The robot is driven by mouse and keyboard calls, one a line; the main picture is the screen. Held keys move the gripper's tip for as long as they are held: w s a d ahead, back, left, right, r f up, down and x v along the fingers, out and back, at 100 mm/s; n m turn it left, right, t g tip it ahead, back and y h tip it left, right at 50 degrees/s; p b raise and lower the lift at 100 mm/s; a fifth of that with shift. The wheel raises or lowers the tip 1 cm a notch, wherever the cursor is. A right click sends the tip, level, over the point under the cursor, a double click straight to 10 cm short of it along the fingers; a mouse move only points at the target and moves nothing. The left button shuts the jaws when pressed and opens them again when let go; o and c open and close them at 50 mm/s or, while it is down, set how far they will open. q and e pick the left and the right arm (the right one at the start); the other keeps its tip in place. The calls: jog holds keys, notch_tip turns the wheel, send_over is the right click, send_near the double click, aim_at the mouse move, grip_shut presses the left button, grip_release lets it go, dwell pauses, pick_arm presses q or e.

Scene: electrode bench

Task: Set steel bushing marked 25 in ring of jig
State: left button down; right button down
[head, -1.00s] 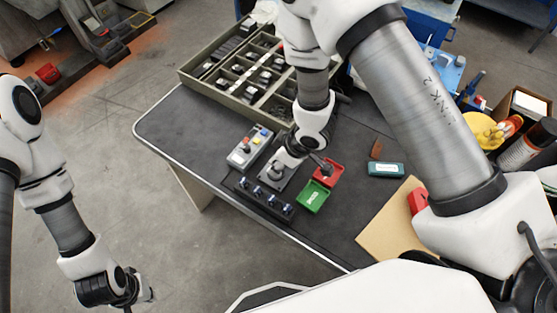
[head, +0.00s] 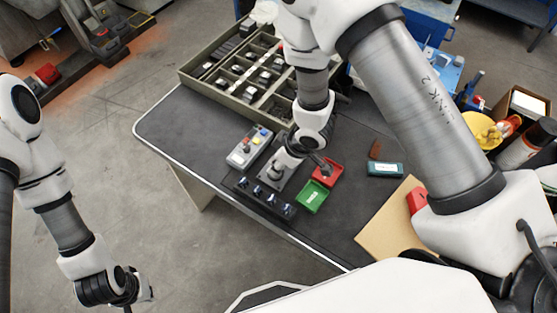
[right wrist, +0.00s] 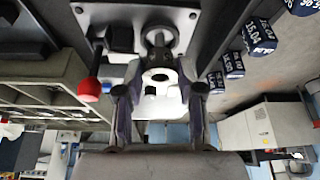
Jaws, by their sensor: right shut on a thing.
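The jig is a light metal plate (head: 272,183) on the bench, partly hidden in the head view by my right gripper (head: 279,168). In the right wrist view the jig plate (right wrist: 190,22) shows a round grey ring (right wrist: 163,36). My right gripper (right wrist: 159,98) is shut on a pale steel bushing (right wrist: 160,75) with a round hole. The bushing is close to the ring in the picture; I cannot tell whether they touch. Its mark is not readable. My left gripper (head: 143,292) hangs off the bench at lower left, its fingers too small to judge.
A black rack (head: 265,198) with several labelled dark pieces lies along the bench's front edge. A grey control box (head: 245,152), a red tray (head: 332,166) and a green tray (head: 313,195) are close by. A compartment tray (head: 200,84) stands behind. A red-knobbed lever (right wrist: 88,90) shows beside my gripper.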

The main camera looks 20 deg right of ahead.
jog(key=shift+f, duration=0.3)
jog(key=c, duration=0.6)
grip_release()
jog(key=shift+c, duration=0.2)
jog(key=shift+r, duration=0.1)
jog(key=v, duration=1.2)
jog(key=shift+w, duration=0.1)
notch_tip(320, 180, up, 5)
jog(key=p, duration=0.5)
